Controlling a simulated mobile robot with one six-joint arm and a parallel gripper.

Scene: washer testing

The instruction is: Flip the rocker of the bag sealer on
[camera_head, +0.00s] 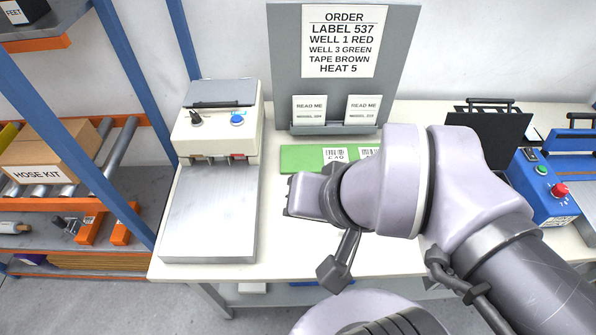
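A cream machine (217,128) with a black dial (196,118), a blue button (237,119) and a silver plate (210,215) in front stands at the left of the table. It looks like the bag sealer, but no name on it is readable. A small red part (237,156) shows low on its front at the right; I cannot tell whether this is the rocker or how it is set. My gripper (333,272) is partly seen beyond my wrist, to the right of the silver plate and apart from it. Its finger opening is not clear.
A grey board (285,40) with an order sheet (340,40) stands behind a green strip (300,158). A blue machine (540,190) with a red button is at the right. My arm covers the table's middle. A shelf rack (90,160) stands left.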

